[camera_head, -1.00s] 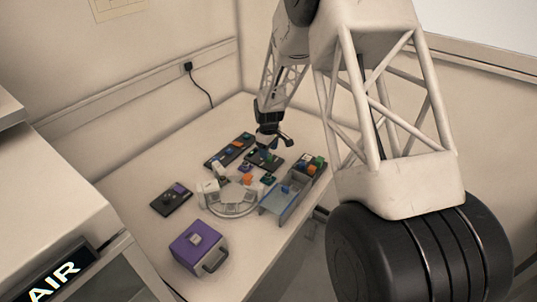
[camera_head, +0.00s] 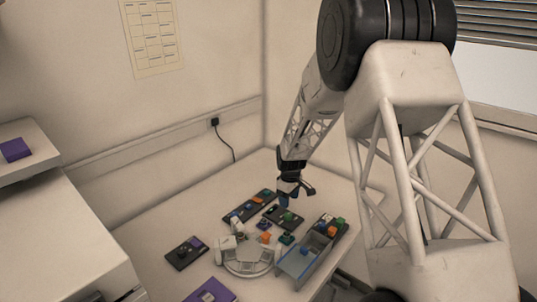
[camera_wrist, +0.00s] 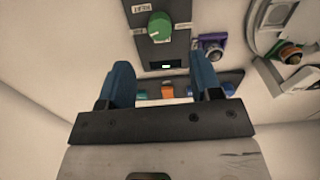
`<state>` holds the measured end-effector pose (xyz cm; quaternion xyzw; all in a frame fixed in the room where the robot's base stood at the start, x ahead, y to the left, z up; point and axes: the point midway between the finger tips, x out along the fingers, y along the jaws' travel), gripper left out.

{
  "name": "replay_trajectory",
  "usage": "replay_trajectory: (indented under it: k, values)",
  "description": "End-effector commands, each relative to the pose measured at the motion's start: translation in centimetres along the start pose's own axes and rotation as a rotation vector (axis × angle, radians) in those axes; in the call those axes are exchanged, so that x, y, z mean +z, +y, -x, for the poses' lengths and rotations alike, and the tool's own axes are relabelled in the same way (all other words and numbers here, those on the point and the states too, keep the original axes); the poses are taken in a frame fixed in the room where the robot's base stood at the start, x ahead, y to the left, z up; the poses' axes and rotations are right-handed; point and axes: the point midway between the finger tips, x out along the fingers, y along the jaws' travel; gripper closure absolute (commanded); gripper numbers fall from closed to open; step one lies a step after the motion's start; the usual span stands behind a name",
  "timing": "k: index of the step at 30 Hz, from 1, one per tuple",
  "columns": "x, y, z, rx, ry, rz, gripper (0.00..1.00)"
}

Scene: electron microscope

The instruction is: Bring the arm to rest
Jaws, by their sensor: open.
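My gripper (camera_head: 289,197) hangs at the end of my arm above the back part of the table (camera_head: 160,227). In the wrist view my gripper (camera_wrist: 164,84) shows two blue fingers spread wide apart, with nothing between them. Beyond the fingers is a dark panel (camera_wrist: 176,48) with a green knob (camera_wrist: 159,27). Past the fingertips lies another dark panel with an orange piece (camera_wrist: 167,90) and blue pieces. In the head view the fingers are small, and I cannot tell their exact height above the panels.
Below and around my gripper are several dark control panels, one at the left (camera_head: 186,252), a white ring-shaped stand (camera_head: 247,262) and a grey-blue tray (camera_head: 300,262). A purple box (camera_head: 211,291) is cut off at the bottom edge. Walls close off the back.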

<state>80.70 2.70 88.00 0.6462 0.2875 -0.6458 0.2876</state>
Motion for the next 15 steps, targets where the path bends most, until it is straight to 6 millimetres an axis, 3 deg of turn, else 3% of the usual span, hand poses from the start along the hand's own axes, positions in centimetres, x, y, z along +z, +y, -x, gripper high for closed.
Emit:
replay_trajectory:
  k: [8, 15]
  values:
    - [1.1, -0.9, 2.5, 0.009, 0.008, -0.034, 0.42]
    - [3.8, -3.3, 7.2, 0.023, 0.023, -0.108, 0.42]
